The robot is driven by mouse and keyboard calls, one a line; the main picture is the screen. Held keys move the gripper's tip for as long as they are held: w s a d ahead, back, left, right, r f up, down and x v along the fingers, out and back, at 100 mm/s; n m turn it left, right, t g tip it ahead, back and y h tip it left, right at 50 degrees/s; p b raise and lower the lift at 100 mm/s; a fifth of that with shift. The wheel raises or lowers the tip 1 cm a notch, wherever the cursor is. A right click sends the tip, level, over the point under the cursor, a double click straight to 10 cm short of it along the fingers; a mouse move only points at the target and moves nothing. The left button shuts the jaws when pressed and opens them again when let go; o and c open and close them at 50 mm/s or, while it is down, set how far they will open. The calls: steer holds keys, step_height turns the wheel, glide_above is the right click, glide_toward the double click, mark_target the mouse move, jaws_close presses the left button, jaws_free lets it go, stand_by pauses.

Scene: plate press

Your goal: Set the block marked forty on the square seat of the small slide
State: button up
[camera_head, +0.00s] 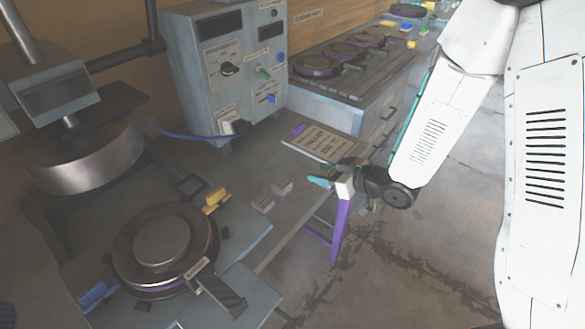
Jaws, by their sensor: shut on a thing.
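A grey control box (228,75) with a blue cable stands behind. A lettered sign (322,144) lies near my gripper.

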glide_above(294, 173)
steer(key=shift+s+d+f, duration=0.2)
steer(key=shift+s+f, duration=0.15)
steer(key=shift+f, duration=0.1)
steer(key=shift+w+a, duration=0.35)
steer(key=shift+a, duration=0.05)
steer(key=shift+f, duration=1.6)
steer(key=shift+f, duration=0.2)
steer(key=o, duration=1.1)
steer(key=shift+d, duration=0.15)
